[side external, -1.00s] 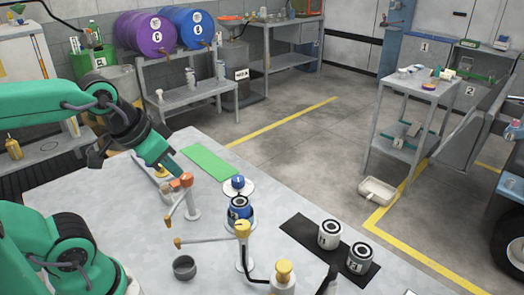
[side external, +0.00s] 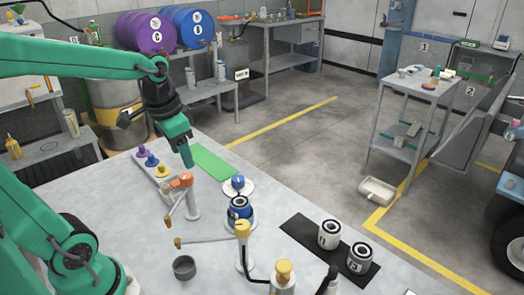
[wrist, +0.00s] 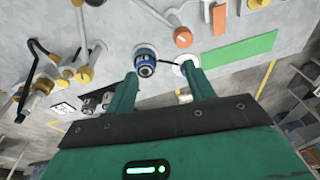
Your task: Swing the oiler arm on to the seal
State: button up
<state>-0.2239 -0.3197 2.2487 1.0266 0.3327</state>
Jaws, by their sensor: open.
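Two posts with swing arms stand on the grey table, and I cannot tell which is the oiler arm. One has an orange cap (side external: 181,180) and a tan-tipped arm; the cap also shows in the wrist view (wrist: 182,38). The other has a yellow cap (side external: 242,227) and an arm pointing left. A blue canister-like part with a dark ring top (side external: 239,208), perhaps the seal, stands between them; it also shows in the wrist view (wrist: 146,60). My gripper (side external: 189,163) is open and empty, above the table behind the orange-capped post.
A blue knob on a white disc (side external: 238,185) stands behind the blue part. A strip with purple, blue and yellow knobs (side external: 151,161) lies left. A green mat (side external: 215,162), a grey cup (side external: 184,267) and two cans on a black mat (side external: 298,229) are around.

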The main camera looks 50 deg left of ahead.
jog(key=g, duration=0.2)
send_over(186, 175)
notch_tip(186, 175, down, 3)
jog(key=shift+s+r+m, duration=0.1)
jog(key=shift+m, duration=0.3)
jog(key=shift+f, duration=4)
grip_shut()
